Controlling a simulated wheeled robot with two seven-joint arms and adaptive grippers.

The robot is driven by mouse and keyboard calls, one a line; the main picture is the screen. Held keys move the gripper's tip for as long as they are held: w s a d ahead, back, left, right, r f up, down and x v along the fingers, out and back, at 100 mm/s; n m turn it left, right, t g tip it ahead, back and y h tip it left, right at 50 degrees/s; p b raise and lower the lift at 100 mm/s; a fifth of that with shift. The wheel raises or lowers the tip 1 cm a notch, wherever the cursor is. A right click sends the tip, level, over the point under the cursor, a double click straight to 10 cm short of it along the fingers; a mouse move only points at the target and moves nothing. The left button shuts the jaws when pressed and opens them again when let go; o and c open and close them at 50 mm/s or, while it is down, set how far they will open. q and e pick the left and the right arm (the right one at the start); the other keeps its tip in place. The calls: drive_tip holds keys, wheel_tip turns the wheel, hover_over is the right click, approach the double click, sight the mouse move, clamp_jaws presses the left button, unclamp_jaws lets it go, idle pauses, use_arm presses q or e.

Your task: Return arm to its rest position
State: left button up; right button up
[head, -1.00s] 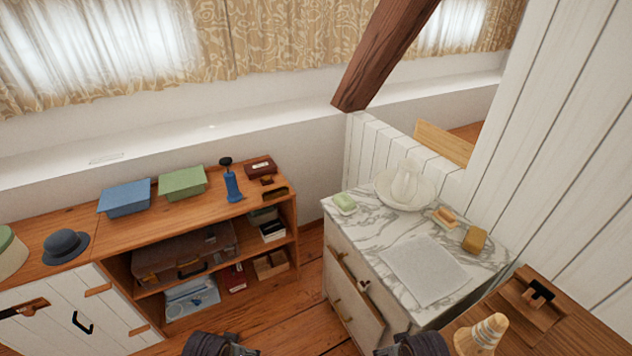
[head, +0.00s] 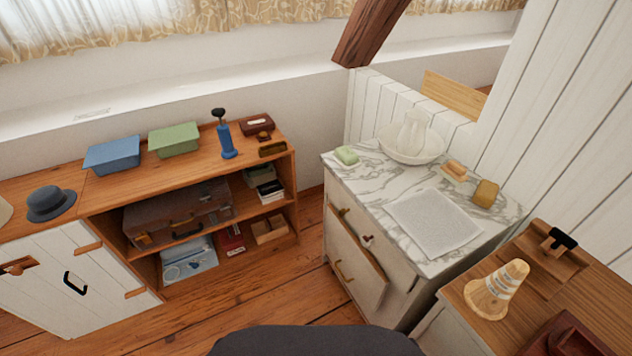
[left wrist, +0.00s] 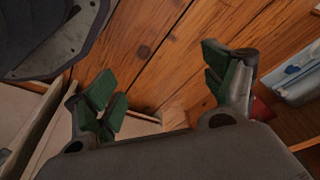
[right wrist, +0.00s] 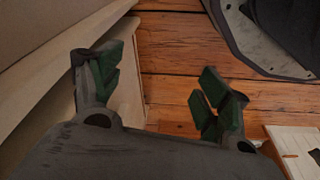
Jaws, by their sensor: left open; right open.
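My left gripper (left wrist: 165,90) is open and empty in the left wrist view, its green-padded fingers spread above the wooden floor. My right gripper (right wrist: 160,85) is open and empty in the right wrist view, also above floorboards, with pale furniture close on its left. Neither gripper shows in the head view. A dark rounded part of my own body fills the bottom middle there.
A marble-topped washstand (head: 385,205) with a partly open drawer (head: 358,265) stands right of centre. A wooden shelf unit (head: 205,165) stands at left. A small wooden table (head: 570,280) is at lower right. Bare floor (head: 265,295) lies between.

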use_arm(q)
drive_tip(key=s+f+b, duration=0.2)
drive_tip(key=s+f, duration=0.2)
drive_tip(key=f, duration=0.6)
drive_tip(key=shift+a+f, duration=0.15)
drive_tip(key=shift+a, duration=0.25)
use_arm(e)
drive_tip(key=s+f, duration=0.4)
drive_tip(key=f, duration=0.6)
drive_tip(key=shift+d+f, duration=0.15)
drive_tip(key=shift+d, duration=0.25)
use_arm(q)
drive_tip(key=shift+s, duration=0.1)
use_arm(e)
drive_tip(key=shift+s, duration=0.1)
